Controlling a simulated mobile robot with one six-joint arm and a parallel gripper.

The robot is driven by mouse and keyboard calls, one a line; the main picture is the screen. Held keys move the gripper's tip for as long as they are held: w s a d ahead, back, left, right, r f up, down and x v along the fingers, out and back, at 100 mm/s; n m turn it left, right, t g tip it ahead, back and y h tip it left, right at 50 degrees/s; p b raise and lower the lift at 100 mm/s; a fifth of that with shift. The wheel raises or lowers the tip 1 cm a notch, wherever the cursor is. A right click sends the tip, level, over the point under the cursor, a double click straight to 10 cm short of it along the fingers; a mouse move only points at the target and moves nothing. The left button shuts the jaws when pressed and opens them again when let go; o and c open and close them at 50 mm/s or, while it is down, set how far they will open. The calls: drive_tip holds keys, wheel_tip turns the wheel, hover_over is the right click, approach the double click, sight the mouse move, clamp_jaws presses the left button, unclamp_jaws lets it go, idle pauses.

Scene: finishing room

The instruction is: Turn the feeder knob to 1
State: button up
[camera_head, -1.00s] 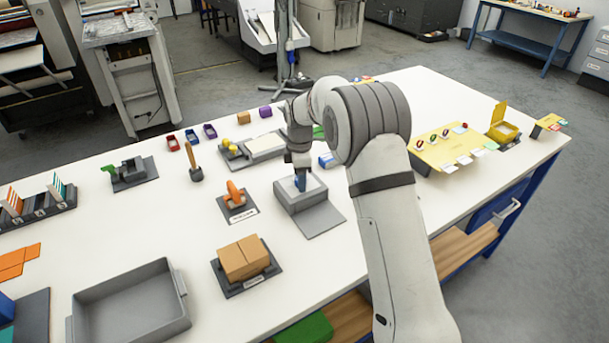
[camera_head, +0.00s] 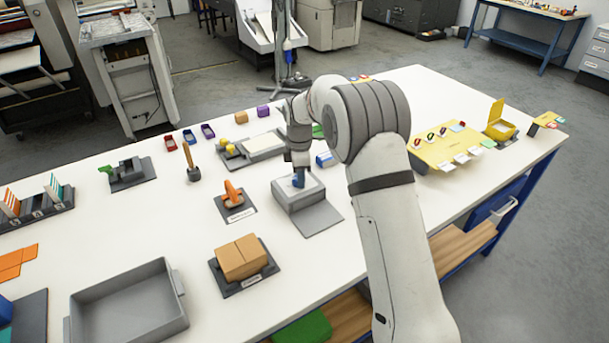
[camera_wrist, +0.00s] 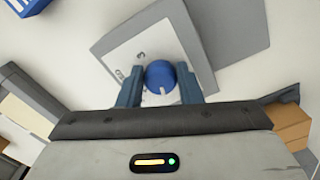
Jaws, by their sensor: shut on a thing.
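The feeder is a grey box (camera_head: 300,202) with a pale sloped top on the white table, near the middle of the head view. In the wrist view its white dial plate (camera_wrist: 126,58) carries small dark marks, too small to read. A round blue knob (camera_wrist: 161,73) sits on the plate, with a white pointer line towards the picture's bottom. My gripper (camera_wrist: 160,88) has a blue finger on each side of the knob and is shut on it. In the head view my gripper (camera_head: 299,180) reaches down onto the feeder from above, and mostly hides the knob.
An orange piece on a dark base (camera_head: 233,194) stands left of the feeder. Brown boxes on a dark base (camera_head: 241,258) stand at the front left. A grey tray (camera_head: 130,311) lies farther left. A blue block (camera_head: 325,160) is behind the feeder, close to my arm.

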drive_tip(key=m, duration=0.2)
drive_tip(key=a+m+b, duration=0.1)
drive_tip(key=m, duration=0.1)
drive_tip(key=m+b, duration=0.1)
drive_tip(key=m, duration=0.4)
drive_tip(key=shift+r, duration=0.15)
drive_tip(key=shift+w+d, duration=0.1)
idle(0.6)
drive_tip(key=o, duration=0.8)
drive_tip(key=shift+c, duration=0.2)
drive_tip(key=shift+o, duration=1.1)
drive_tip(key=shift+m, duration=0.3)
drive_tip(key=shift+r+b, duration=0.7)
drive_tip(key=shift+r, duration=3.05)
drive_tip(key=shift+d+r, duration=0.1)
